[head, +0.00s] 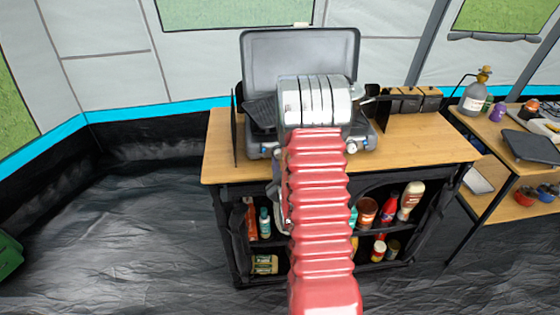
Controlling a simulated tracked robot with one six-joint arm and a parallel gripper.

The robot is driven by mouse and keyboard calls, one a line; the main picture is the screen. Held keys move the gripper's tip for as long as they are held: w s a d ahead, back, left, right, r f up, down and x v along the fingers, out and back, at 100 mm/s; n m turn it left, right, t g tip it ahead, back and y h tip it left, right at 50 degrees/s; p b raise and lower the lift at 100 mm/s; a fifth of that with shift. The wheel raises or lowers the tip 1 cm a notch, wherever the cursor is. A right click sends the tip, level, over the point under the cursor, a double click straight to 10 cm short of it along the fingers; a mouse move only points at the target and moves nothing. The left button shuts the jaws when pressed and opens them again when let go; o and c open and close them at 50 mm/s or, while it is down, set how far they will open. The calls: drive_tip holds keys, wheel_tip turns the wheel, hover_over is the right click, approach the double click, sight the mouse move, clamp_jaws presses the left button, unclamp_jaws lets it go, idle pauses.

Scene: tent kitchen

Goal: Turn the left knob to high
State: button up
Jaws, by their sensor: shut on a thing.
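The grey camping stove (300,52) stands on the wooden table top with its lid raised. A pale knob with a blue part (351,147) shows on the right of its front. The left knob cannot be made out clearly; my arm covers the middle and left-middle of the stove's front. My red ribbed arm reaches forward to the stove, and its silver end section covers part of the burner area. My gripper's fingertips are hidden behind my own arm, so their contact with the knob cannot be seen. The knob's setting cannot be read.
The wooden table (225,160) has free room at its right front. Black-framed shelves below hold bottles, including a red bottle (388,197). Dark-fronted boxes (410,100) stand right of the stove. A side table (508,205) with a grey gas bottle (474,97) is at right.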

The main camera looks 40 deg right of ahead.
drive_tip(key=shift+w+a+n, duration=0.1)
drive_tip(key=shift+a+n, duration=0.1)
drive_tip(key=shift+n, duration=1.3)
drive_tip(key=shift+f, duration=0.1)
drive_tip(key=o, duration=0.7)
drive_tip(key=shift+c, duration=0.2)
drive_tip(key=o, duration=0.4)
drive_tip(key=shift+d, duration=0.1)
